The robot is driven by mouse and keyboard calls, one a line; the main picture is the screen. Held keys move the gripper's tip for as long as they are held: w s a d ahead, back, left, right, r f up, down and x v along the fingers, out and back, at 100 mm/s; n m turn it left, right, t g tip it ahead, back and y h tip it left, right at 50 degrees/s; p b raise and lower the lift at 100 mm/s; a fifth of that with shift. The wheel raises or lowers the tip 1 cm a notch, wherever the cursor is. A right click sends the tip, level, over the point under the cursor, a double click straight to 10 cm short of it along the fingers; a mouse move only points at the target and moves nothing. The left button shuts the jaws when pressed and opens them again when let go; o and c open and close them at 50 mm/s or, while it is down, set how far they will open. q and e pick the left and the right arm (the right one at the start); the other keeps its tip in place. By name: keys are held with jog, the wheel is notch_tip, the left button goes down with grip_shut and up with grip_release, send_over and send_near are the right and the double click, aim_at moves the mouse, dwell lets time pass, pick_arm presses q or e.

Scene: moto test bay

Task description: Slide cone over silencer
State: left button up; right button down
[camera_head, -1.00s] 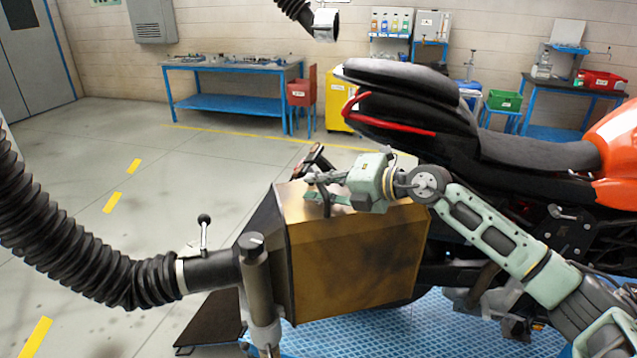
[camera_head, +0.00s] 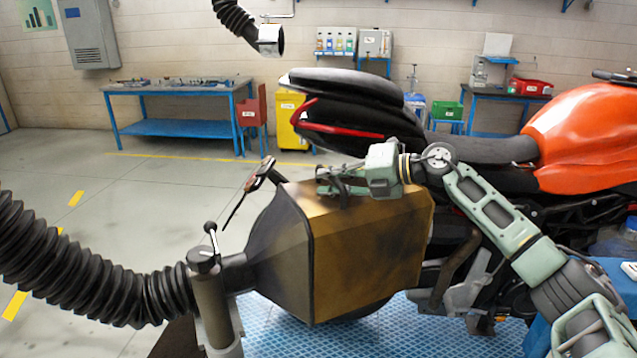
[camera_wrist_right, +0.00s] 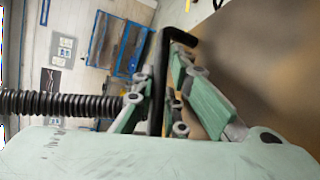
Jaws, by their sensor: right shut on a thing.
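The cone (camera_head: 365,245) is a large brown-gold boxy hood with a dark tapering back. It stands beside the rear of the motorcycle, with its wide end toward the bike. My right gripper (camera_head: 328,181) is at its top edge, shut on a dark handle bar. In the right wrist view the black handle (camera_wrist_right: 158,85) runs between the fingers of the right gripper (camera_wrist_right: 165,88), with the cone's brown wall (camera_wrist_right: 255,70) at the right. The silencer cannot be made out; the cone hides that part of the bike. My left gripper is out of view.
A black ribbed hose (camera_head: 80,265) joins the cone's narrow end beside a metal post (camera_head: 213,310). The motorcycle (camera_head: 590,140) stands over a blue textured platform (camera_head: 290,330). Open floor (camera_head: 130,190) lies left. A blue workbench (camera_head: 180,115) stands at the back wall.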

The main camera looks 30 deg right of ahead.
jog(key=shift+d, duration=0.15)
jog(key=c, duration=2.1)
grip_release()
jog(key=shift+o, duration=0.3)
jog(key=shift+d, duration=0.15)
notch_tip(320, 180, up, 3)
send_over(382, 204)
jog(key=shift+w+a, duration=0.25)
jog(key=shift+w, duration=0.2)
jog(key=shift+s+d+r, duration=0.2)
jog(key=shift+s+d, duration=0.05)
jog(key=shift+s, duration=0.1)
jog(key=shift+f, duration=0.1)
